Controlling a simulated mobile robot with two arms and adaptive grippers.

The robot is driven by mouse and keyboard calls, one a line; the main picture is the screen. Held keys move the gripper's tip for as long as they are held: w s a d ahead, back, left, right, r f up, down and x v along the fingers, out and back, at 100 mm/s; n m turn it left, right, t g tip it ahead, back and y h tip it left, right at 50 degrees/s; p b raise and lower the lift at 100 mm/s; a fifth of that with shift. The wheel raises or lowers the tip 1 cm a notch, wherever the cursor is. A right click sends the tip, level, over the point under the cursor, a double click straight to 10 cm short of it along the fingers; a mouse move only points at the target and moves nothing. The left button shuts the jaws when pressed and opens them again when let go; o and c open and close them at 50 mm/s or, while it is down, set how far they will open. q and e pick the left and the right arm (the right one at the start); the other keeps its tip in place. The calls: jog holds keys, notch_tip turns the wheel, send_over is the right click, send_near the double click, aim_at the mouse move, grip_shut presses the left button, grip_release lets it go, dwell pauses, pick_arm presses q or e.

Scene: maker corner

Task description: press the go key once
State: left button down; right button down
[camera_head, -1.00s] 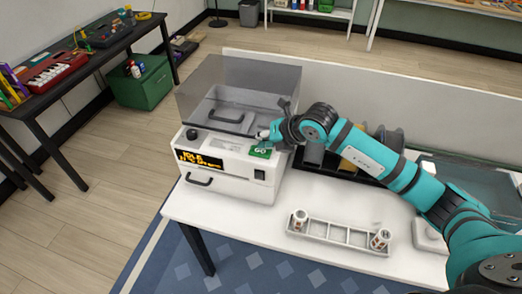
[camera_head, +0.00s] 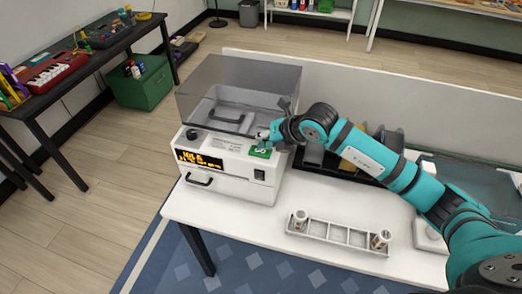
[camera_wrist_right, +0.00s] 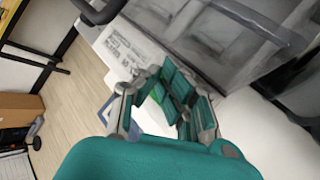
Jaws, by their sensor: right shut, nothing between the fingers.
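The go key (camera_head: 262,153) is a green key on the sloped front panel of a white benchtop machine (camera_head: 228,190). My right gripper (camera_head: 262,139) is shut and empty, with its fingertips at the upper edge of the key. They cover part of its label, and I cannot tell whether they touch it or whether it is pressed down. In the right wrist view the gripper's fingers (camera_wrist_right: 165,98) hide most of the key. My left gripper is not in view.
The machine has a dark see-through lid (camera_head: 235,85), a round knob (camera_head: 191,134) and a front handle (camera_head: 199,180). A rack (camera_head: 339,234) with two small cylinders stands on the white table (camera_head: 265,224). A dark tray (camera_head: 345,171) sits behind my right arm.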

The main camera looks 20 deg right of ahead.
jog(key=shift+f+b, duration=0.35)
jog(key=shift+f, duration=0.1)
jog(key=shift+r, duration=0.5)
jog(key=shift+r+p, duration=1.75)
jog(key=shift+r, duration=1.3)
jog(key=shift+a, duration=0.1)
